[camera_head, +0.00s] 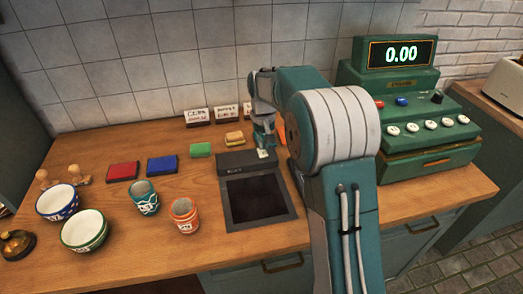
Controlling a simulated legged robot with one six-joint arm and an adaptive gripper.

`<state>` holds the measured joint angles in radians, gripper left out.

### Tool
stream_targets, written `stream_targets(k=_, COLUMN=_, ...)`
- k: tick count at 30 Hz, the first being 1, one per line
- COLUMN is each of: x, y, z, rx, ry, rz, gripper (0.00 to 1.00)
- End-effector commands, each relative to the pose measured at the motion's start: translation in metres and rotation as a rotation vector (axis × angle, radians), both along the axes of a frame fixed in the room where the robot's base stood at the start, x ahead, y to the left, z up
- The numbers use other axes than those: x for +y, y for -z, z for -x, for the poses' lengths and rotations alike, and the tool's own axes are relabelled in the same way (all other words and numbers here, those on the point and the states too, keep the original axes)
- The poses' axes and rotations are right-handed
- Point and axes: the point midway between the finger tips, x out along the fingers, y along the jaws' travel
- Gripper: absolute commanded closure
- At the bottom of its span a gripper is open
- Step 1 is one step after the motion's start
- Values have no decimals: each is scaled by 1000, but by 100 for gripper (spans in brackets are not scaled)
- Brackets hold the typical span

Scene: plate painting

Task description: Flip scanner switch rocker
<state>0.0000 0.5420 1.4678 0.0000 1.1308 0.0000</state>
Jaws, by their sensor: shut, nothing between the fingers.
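The scanner (232,218) is a dark flat unit with a black panel, lying on the wooden counter near the middle. A raised dark bar runs along its back edge. A small pale piece on this bar, likely the switch rocker (263,154), shows just under my gripper. My gripper (264,146) points down at the right part of the bar. It is shut and holds nothing. I cannot tell whether its tips touch the rocker, or which way the rocker is tilted. My arm covers the area right of the scanner.
Left of the scanner stand an orange cup (184,215), a teal cup (145,198) and two bowls, one blue-rimmed (57,203) and one green-rimmed (85,231). Red (123,171) and blue (162,164) pads lie behind. A green cash register (420,125) stands at right.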

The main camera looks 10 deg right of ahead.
Motion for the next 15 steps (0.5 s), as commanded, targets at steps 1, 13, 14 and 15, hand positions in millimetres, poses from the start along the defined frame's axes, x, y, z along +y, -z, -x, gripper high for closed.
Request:
stream_targets(k=1, x=0, y=1, z=0, rx=0, ry=0, rz=0, gripper=100)
stream_targets(k=13, x=0, y=6, z=0, rx=1, ry=0, rz=0, gripper=100)
stream_targets(k=14, x=0, y=6, z=0, rx=1, ry=0, rz=0, gripper=100)
stream_targets(k=15, x=0, y=7, z=0, rx=1, ry=0, rz=0, gripper=100)
